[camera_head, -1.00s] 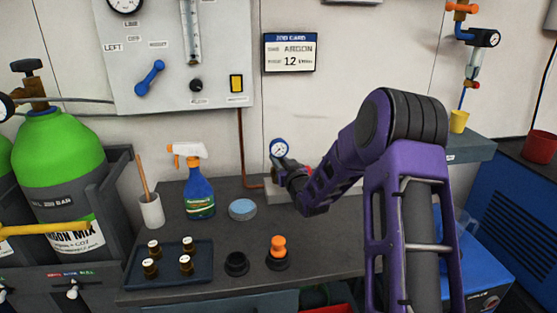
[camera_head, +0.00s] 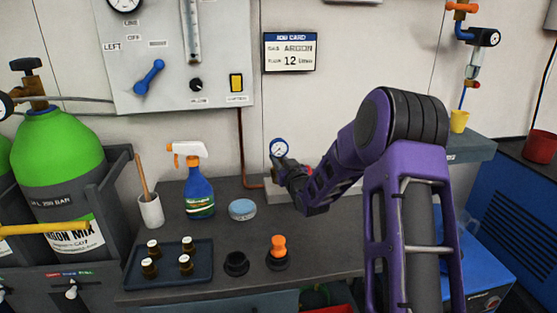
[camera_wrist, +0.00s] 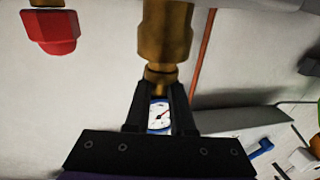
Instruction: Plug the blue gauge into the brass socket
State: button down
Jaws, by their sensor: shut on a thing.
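The blue gauge (camera_head: 279,148) has a round white dial and stands upright at the tip of my gripper (camera_head: 284,171), close to the wall. In the wrist view its dial and blue rim (camera_wrist: 159,116) show between the two black fingers of my gripper (camera_wrist: 160,100), which are shut on it. The brass socket (camera_wrist: 165,32) is in line with the gauge at the top of the wrist view, with a narrower brass part between them. They look to be touching, but I cannot tell how deep the gauge sits. My gripper hides the socket in the head view.
A red cap (camera_wrist: 52,30) is beside the socket in the wrist view. A spray bottle (camera_head: 199,190), a round blue tin (camera_head: 242,209) and a tray (camera_head: 134,276) of small bottles are on the bench. An orange-topped fitting (camera_head: 278,247) stands near the front edge.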

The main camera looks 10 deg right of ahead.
jog(key=shift+f, duration=0.45)
jog(key=c, duration=1.1)
grip_release()
jog(key=shift+o, duration=0.2)
jog(key=shift+f, duration=0.15)
jog(key=s+d, duration=0.2)
jog(key=s, duration=0.8)
jog(key=shift+s, duration=0.4)
jog(key=shift+d, duration=0.1)
